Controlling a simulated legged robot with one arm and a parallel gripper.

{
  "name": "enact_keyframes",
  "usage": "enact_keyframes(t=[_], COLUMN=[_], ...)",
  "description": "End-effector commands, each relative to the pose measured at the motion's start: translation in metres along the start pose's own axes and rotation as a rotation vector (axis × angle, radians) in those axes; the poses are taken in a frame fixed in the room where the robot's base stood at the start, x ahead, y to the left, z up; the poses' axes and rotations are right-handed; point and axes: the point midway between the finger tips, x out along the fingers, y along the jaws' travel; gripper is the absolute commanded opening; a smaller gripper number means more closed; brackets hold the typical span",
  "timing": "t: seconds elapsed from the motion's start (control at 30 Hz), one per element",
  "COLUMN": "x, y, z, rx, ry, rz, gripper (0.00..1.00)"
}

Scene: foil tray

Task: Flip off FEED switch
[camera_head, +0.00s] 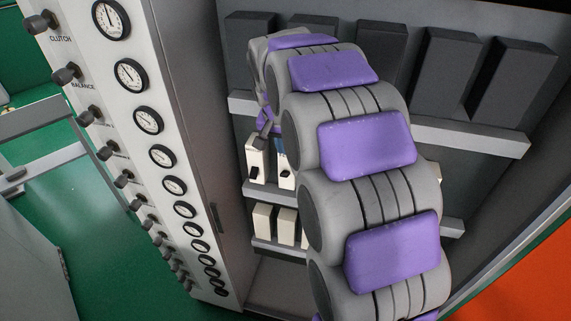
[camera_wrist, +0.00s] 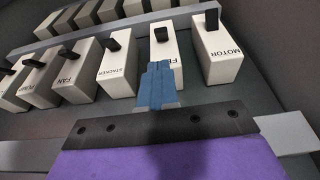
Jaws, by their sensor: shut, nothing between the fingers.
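The FEED switch (camera_wrist: 164,50) is a cream block with a black lever (camera_wrist: 162,32) in the wrist view. Only the start of its label shows; my fingers cover the rest. My gripper (camera_wrist: 158,68) is shut and empty, its blue fingertips over the label side of this block, just short of the lever. I cannot tell whether they touch the block. In the head view, part of a blue finger (camera_head: 280,147) shows beside the second cream block (camera_head: 286,179); my arm hides most of the gripper.
The MOTOR switch (camera_wrist: 220,55) stands close on the right in the wrist view; the STACKER (camera_wrist: 117,70), FAN (camera_wrist: 78,75) and PUMP (camera_wrist: 37,82) switches stand on the left. More blocks line another row. A panel with gauges (camera_head: 130,75) and knobs rises left of my arm.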

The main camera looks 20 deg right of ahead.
Motion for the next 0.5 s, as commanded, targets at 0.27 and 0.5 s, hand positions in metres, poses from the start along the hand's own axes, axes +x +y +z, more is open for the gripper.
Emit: enact_keyframes(t=[0.27, 0.5], x=[0.012, 0.047], y=[0.001, 0.002], z=[0.0, -0.001], rx=[0.0, 0.0], ry=[-0.004, -0.005], rz=[0.0, 0.0], gripper=[0.0, 0.0])
